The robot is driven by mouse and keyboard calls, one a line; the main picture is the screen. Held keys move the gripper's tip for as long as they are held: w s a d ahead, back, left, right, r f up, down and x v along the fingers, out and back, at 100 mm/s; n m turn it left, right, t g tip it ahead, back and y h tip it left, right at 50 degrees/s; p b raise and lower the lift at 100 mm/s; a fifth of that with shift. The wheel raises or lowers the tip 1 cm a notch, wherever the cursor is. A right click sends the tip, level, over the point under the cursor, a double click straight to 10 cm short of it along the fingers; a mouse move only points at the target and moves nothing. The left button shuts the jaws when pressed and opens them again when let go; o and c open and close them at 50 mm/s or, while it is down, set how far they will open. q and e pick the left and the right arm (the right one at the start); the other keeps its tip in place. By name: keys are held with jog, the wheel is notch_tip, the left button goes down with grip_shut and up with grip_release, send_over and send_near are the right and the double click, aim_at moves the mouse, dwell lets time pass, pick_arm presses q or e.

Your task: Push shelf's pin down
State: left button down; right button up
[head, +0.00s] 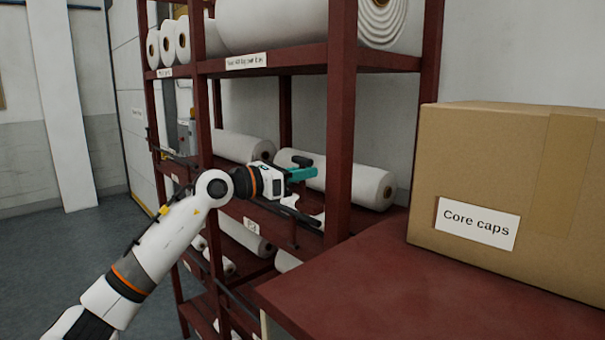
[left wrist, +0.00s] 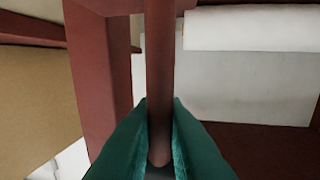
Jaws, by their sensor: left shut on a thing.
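My left gripper (head: 303,174), with teal fingers, is at the middle level of the dark red shelf (head: 341,130), in front of a white roll. In the left wrist view its two fingers (left wrist: 160,105) are closed on either side of a dark red round bar with a rounded end, which I take to be the shelf's pin (left wrist: 160,60). The bar runs from the top of that view down between the fingers. In the head view I cannot make out the pin. My right gripper is not in view.
White wadding rolls lie on the shelf, one (head: 350,180) just behind the gripper and a large one (head: 285,25) above. A cardboard box (head: 480,160) labelled "Core caps" stands on a red tabletop (head: 400,290) at right. Open floor (head: 60,250) lies at left.

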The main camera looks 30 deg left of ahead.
aim_at(300, 198)
pick_arm(q)
notch_tip(300, 198, down, 5)
jog(key=b, duration=0.4)
jog(key=shift+f, duration=0.15)
jog(key=shift+d, duration=0.1)
jog(key=c, duration=1.7)
grip_release()
jog(key=shift+o, duration=1)
jog(key=b+v, duration=0.6)
jog(key=v, duration=0.6)
jog(key=shift+a, duration=0.2)
